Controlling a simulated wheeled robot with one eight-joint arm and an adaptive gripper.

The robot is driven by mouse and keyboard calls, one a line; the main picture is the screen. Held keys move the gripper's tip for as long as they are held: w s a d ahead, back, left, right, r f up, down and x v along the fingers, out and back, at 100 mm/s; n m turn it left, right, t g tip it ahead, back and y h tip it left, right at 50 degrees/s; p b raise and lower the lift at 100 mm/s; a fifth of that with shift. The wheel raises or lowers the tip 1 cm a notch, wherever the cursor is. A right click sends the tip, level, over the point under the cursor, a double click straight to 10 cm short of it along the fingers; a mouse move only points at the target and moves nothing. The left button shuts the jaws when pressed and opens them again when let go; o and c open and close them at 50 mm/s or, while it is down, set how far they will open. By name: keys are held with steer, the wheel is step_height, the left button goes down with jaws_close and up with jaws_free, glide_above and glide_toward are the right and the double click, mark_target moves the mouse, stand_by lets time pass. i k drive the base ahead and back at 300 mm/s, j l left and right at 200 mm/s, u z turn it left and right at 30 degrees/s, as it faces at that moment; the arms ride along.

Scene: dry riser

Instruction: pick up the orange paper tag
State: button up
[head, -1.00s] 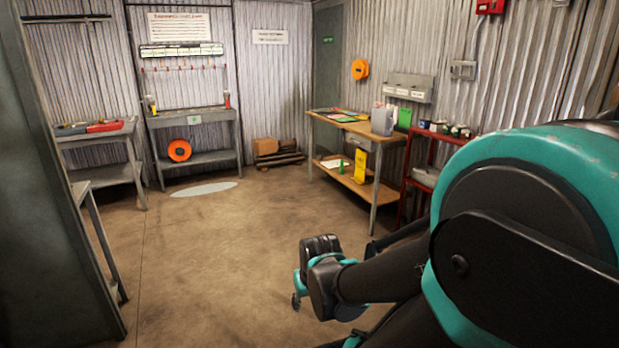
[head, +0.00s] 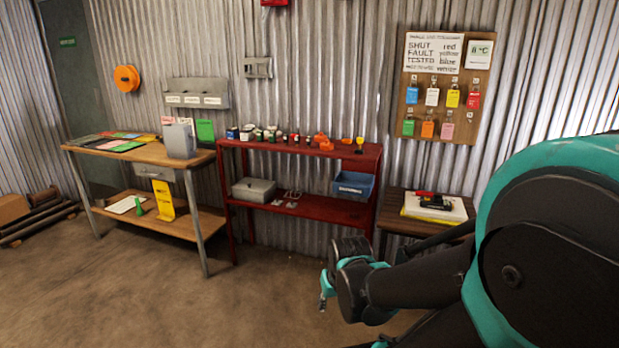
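An orange tag (head: 428,129) hangs in the lower row of the brown tag board (head: 465,60) on the corrugated wall. A green tag (head: 408,127) is to its left and a pink tag (head: 447,131) to its right. Blue, white, yellow and red tags hang in the row above. My gripper (head: 326,288) is low over the floor in front of the red shelf, well below and left of the board. Its fingers are small and partly turned away, so I cannot see whether they are open.
A red shelf (head: 300,210) carries small pots, orange items and a blue bin (head: 354,187). A small brown table (head: 397,213) with a book and tools stands below the board. A wooden workbench (head: 150,155) is at left. The floor in front is clear.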

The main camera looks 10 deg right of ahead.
mark_target(427, 126)
steer(key=i+l+z, duration=0.25)
steer(key=i+z, duration=0.25)
steer(key=i+l+z, duration=0.1)
steer(key=i+z, duration=0.35)
steer(key=i+j+z, duration=0.1)
steer(key=i+z, duration=0.4)
steer(key=k, duration=0.05)
